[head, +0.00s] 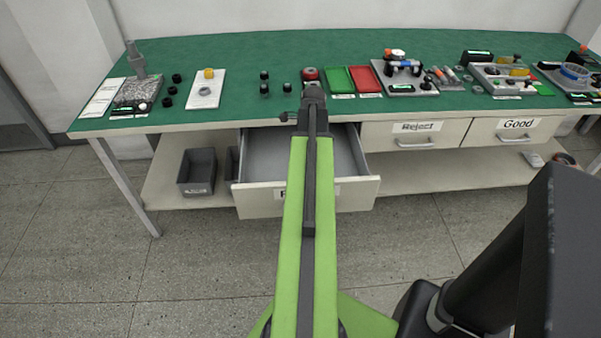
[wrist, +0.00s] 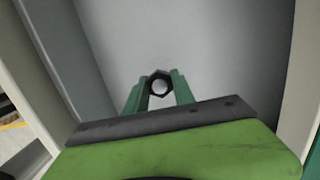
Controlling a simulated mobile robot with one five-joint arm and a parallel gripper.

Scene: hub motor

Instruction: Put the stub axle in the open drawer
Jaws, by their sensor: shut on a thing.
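In the wrist view my gripper (wrist: 159,93) is shut on the stub axle (wrist: 160,86), which shows end-on as a dark hexagonal ring with a pale centre between the green fingers. The pale grey interior of the open drawer (wrist: 205,45) fills the view beyond the axle. In the head view the open drawer (head: 262,166) is pulled out below the table, left of the drawers labelled Reject and Good. My green arm reaches over it and hides its middle and part of its label. The axle cannot be made out clearly in the head view.
The green-topped workbench (head: 235,105) holds trays, fixtures and small dark parts. The Reject drawer (head: 415,133) and Good drawer (head: 515,131) are shut. A dark grey bin (head: 197,172) stands on the lower shelf left of the open drawer. The floor in front is clear.

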